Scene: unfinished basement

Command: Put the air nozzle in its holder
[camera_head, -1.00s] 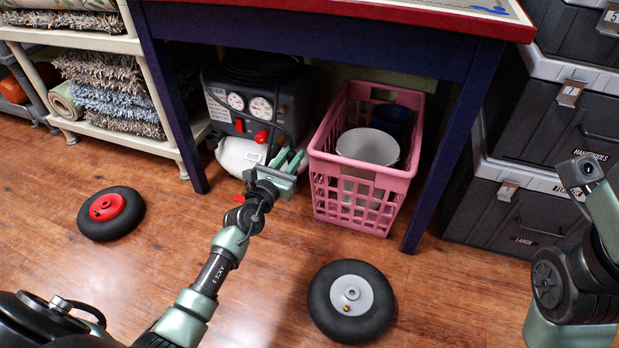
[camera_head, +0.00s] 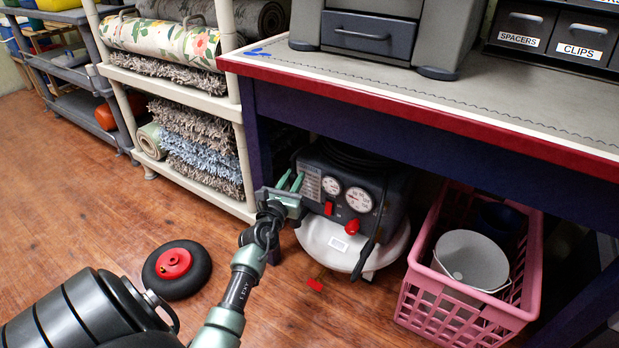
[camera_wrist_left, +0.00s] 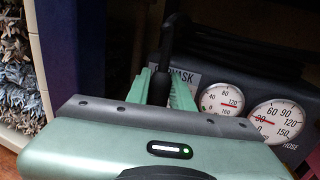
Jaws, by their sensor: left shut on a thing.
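The air compressor (camera_head: 352,190) stands under the workbench, with two round gauges, red knobs and a white tank. My left gripper (camera_head: 289,182) is in front of its left side, near the bench leg. In the left wrist view the green fingers (camera_wrist_left: 160,88) are shut on a slim black thing (camera_wrist_left: 165,50), which looks like the air nozzle, pointing up. In the head view it is hardly visible. A black elongated part (camera_head: 366,245) hangs at the compressor's right front; I cannot tell whether it is the holder. My right gripper is out of view.
A pink crate (camera_head: 415,300) with a white bucket (camera_head: 470,262) stands right of the compressor. The bench leg (camera_head: 257,150) and a rug shelf (camera_head: 243,112) are close on the left. A black wheel (camera_head: 177,268) lies on the floor, which is otherwise clear at the left.

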